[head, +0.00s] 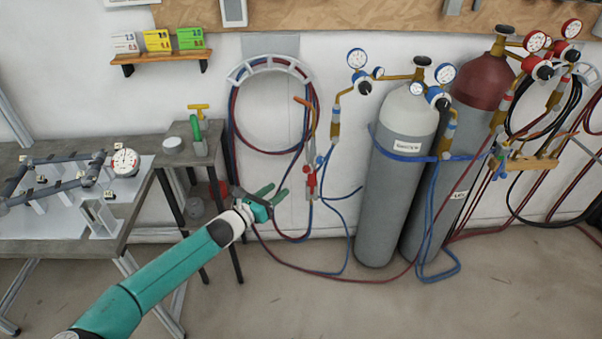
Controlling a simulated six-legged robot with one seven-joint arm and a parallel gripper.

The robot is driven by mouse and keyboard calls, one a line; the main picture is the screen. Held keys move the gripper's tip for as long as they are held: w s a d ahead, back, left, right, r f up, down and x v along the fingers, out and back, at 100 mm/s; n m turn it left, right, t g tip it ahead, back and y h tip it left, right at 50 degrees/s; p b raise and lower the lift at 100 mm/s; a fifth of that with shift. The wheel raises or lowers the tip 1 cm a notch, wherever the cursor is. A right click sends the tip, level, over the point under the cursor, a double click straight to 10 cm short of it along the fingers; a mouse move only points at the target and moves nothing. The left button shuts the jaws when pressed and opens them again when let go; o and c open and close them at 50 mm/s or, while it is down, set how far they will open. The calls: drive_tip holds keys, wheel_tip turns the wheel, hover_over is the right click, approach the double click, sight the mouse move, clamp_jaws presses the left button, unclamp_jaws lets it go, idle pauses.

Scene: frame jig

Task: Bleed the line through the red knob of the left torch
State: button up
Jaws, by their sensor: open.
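The left torch (312,150) hangs upright on the white wall beside the coiled red and blue hoses. A red knob (311,181) shows on its lower part, with blue fittings close by. My gripper (277,190) is open and empty, its two green fingers pointing up and to the right. In the picture it is to the left of the red knob and slightly below it, apart from it. I cannot tell the gap in depth.
A grey gas cylinder (388,205) and a red-topped cylinder (482,90) stand to the right, with regulators and hoses. A second torch group hangs at a wooden holder (530,163). A workbench (135,215) stands left. Hoses trail on the floor.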

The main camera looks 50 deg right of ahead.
sight(304, 170)
drive_tip(key=d, duration=1.2)
drive_tip(key=shift+s, duration=0.3)
drive_tip(key=c, duration=1)
